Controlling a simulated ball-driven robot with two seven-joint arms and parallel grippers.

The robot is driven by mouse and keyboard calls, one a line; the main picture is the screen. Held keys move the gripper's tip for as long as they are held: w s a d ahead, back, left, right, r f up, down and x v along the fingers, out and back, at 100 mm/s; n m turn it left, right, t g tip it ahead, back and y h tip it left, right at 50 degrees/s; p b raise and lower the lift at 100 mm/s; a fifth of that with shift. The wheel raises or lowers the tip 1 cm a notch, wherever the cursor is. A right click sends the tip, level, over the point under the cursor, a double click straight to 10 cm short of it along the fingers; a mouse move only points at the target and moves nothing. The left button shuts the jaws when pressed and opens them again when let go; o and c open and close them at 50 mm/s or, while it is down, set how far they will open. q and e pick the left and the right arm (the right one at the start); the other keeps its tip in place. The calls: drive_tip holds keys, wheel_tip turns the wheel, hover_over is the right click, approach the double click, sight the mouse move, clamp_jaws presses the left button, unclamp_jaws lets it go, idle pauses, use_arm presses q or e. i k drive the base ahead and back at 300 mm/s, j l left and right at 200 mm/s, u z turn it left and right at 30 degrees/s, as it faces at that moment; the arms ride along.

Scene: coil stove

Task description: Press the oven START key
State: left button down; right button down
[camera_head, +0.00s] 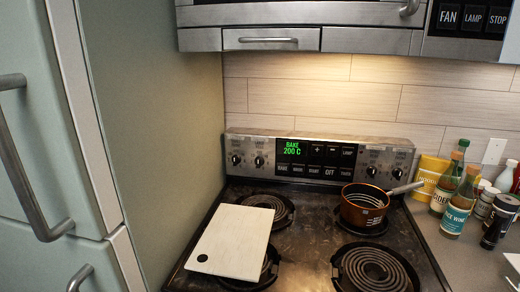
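The oven control panel (318,158) runs along the back of the coil stove. Its green display (292,148) reads BAKE 200 C. Black keys sit to the right of the display and in a row below it. In the lower row, the key that appears to be START (314,170) is between the left keys and the OFF key (329,172); its lettering is too small to read for certain. Neither of my grippers is in view.
A copper pot (363,206) stands on the back right coil, its handle pointing right. A white cutting board (232,241) lies over the left coils. Several bottles (457,207) stand on the right counter. A tall pale cabinet or fridge (60,120) borders the left.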

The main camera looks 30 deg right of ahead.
sight(313, 170)
drive_tip(key=i+l+z, duration=0.1)
drive_tip(key=z, duration=1.25)
